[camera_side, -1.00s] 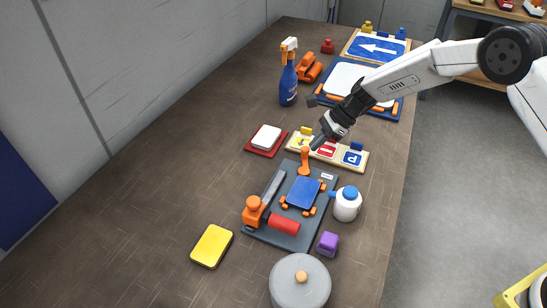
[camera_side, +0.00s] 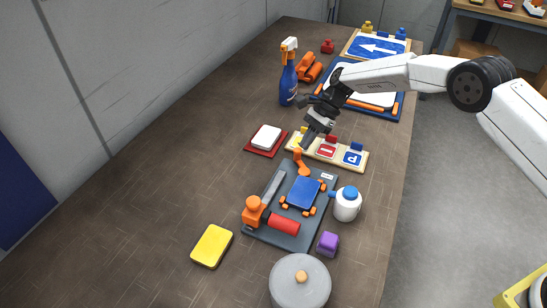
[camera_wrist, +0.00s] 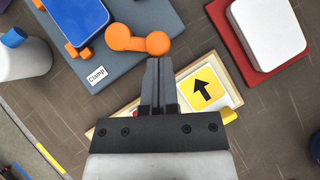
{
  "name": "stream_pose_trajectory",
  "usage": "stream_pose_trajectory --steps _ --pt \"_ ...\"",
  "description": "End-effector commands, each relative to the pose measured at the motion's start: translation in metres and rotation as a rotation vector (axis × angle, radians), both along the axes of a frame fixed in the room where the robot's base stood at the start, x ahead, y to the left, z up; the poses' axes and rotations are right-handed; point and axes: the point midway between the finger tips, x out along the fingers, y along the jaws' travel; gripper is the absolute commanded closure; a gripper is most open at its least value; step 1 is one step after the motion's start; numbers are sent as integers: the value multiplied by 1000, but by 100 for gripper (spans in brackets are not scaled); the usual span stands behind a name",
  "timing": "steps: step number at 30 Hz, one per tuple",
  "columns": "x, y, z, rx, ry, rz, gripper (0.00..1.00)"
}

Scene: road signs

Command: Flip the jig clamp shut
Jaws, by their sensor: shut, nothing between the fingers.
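The clamp's orange lever (camera_side: 300,162) stands at the far end of the grey jig board (camera_side: 262,236), leaning left in the side view. In the wrist view the lever (camera_wrist: 138,40) shows as a bar with two round ends, beside a "Clamp" label (camera_wrist: 96,76). A blue plate (camera_side: 303,192) lies on the board between small orange blocks. My gripper (camera_side: 305,146) is shut and empty. Its fingertips (camera_wrist: 158,60) are just below the lever's right round end in the wrist view; I cannot tell whether they touch it.
A tray of small signs (camera_side: 346,164) lies under and beside my gripper. A red board with a white block (camera_side: 267,136) is to the left. A white bottle with a blue cap (camera_side: 347,204) stands right of the jig. A red roller (camera_side: 284,224) lies on the board's near end.

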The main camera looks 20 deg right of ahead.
Motion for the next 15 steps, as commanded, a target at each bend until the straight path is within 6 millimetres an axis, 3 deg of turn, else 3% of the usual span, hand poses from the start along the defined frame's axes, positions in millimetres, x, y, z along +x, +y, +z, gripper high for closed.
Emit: stream_pose_trajectory --steps 11,15 --pt "4 12 -1 0 0 185 100" --pt "4 16 -1 0 1 181 100"
